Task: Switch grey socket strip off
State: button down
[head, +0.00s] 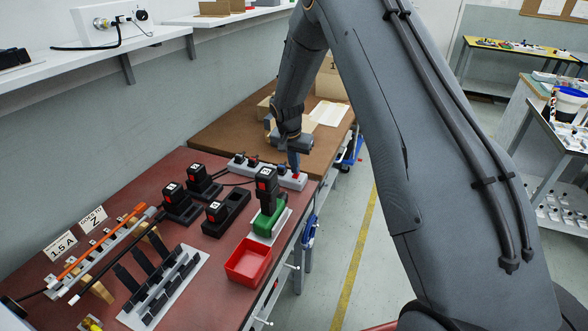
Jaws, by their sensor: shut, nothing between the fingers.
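The grey socket strip (285,181) lies near the back edge of the red-brown bench top. Dark plugs sit in it toward its left end. My gripper (295,169) is shut and empty, pointing down at the right end of the strip. Its blue fingertips are at or just above a small red spot there, which may be the switch. I cannot tell whether they touch it. The fingers partly cover that spot, so the switch position cannot be read.
A black tool with a red label (267,190) stands in a green holder (269,222) just in front of the strip. Black chargers with batteries (180,204) stand to the left. A red bin (248,262) is nearer. The brown table (225,131) behind has boxes.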

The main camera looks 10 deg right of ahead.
jog(key=p+v, duration=0.1)
jog(key=v, duration=0.1)
jog(key=p+v, duration=0.1)
jog(key=v, duration=0.1)
jog(key=shift+w+d+r, duration=0.1)
jog(key=shift+w+r, duration=0.05)
jog(key=shift+r, duration=0.3)
jog(key=s+a+r+b, duration=0.2)
jog(key=s+r, duration=0.1)
jog(key=r, duration=0.5)
jog(key=shift+s+a+b, duration=0.35)
jog(key=shift+b, duration=0.05)
jog(key=s+d+n+g+y, duration=0.1)
jog(key=s+d+n, duration=0.2)
jog(key=s, duration=2.9)
jog(key=n, duration=0.4)
jog(key=shift+d+f+y, duration=0.2)
jog(key=shift+f+y, duration=0.1)
jog(key=shift+f, duration=0.05)
jog(key=shift+s, duration=0.1)
